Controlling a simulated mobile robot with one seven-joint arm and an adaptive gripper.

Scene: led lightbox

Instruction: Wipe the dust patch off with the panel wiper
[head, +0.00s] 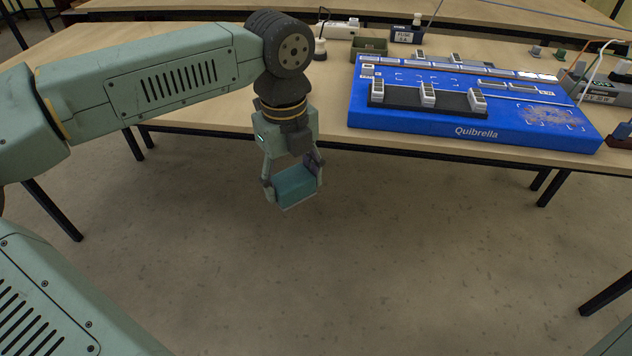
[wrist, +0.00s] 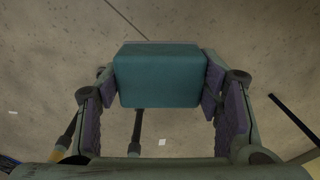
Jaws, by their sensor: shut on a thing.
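The panel wiper (head: 295,184) is a teal block with a pale underside. My gripper (head: 292,178) is shut on it and holds it in the air over the floor, in front of the table's front edge. In the wrist view the wiper (wrist: 158,76) sits between the two finger pads of my gripper (wrist: 160,90). The dust patch (head: 552,116) is a tan, scratchy-looking smear on the right part of the blue panel (head: 400,120), which lies on the table. The wiper is apart from the panel, to its left and lower in the picture.
The blue panel carries raised grey switches (head: 428,94) in a dark strip, left of the dust patch. A grey device (head: 600,90) with cables stands at the panel's right. A green tray (head: 369,46) and a dark labelled box (head: 406,34) stand behind. Left of the panel the table (head: 215,108) is bare.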

